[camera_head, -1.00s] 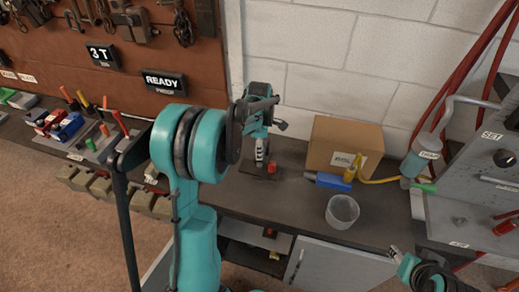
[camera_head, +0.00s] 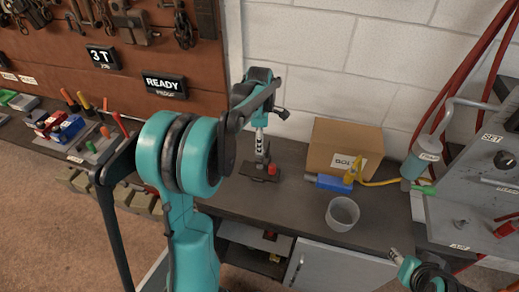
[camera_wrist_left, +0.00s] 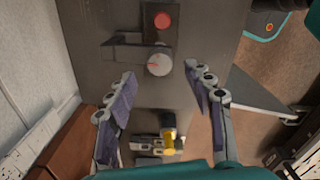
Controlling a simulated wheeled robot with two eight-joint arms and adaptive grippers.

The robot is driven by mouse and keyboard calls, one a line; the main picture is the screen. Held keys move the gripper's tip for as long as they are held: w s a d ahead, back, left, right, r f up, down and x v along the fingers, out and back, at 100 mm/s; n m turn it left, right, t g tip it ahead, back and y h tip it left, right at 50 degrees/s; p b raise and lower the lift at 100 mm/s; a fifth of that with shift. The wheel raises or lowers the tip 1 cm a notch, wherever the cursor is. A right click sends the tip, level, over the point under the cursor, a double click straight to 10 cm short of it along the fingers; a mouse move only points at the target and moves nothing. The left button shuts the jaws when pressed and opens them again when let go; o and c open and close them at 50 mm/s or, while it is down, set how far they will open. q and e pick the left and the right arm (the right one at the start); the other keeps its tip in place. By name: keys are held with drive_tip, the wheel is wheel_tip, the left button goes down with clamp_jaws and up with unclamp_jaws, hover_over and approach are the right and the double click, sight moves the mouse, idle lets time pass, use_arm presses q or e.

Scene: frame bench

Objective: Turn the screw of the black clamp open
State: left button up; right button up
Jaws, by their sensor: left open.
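The black clamp (camera_wrist_left: 124,52) lies on the dark bench top in the wrist view. Its round grey screw head (camera_wrist_left: 159,64) with a red mark faces the camera, between and just beyond my fingertips. In the head view the clamp (camera_head: 258,174) is small and partly covered by my gripper. My left gripper (camera_wrist_left: 159,73) is open and empty, its two fingers apart on either side of the screw head. It also shows in the head view (camera_head: 261,146), pointing down above the clamp. My right gripper (camera_head: 395,253) is at the lower right; its jaws are too small to read.
A red button-like piece (camera_wrist_left: 162,20) is close beyond the clamp. Bare bench lies between the clamp and cup.

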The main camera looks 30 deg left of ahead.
use_arm(q)
wheel_tip(320, 180, up, 6)
drive_tip(key=shift+r, duration=0.25)
idle(0.4)
drive_tip(key=s+d+f+m+t+b, duration=0.2)
drive_tip(key=s+d+m, duration=0.5)
drive_tip(key=m, duration=0.5)
drive_tip(key=s+d+f+m+t+b, duration=0.3)
drive_tip(key=s+d+f+m+t, duration=0.2)
drive_tip(key=s+d+m, duration=0.3)
drive_tip(key=s+f+m, duration=0.1)
drive_tip(key=s+m, duration=0.2)
drive_tip(key=s, duration=0.1)
drive_tip(key=shift+d+m, duration=0.3)
drive_tip(key=shift+m, duration=0.1)
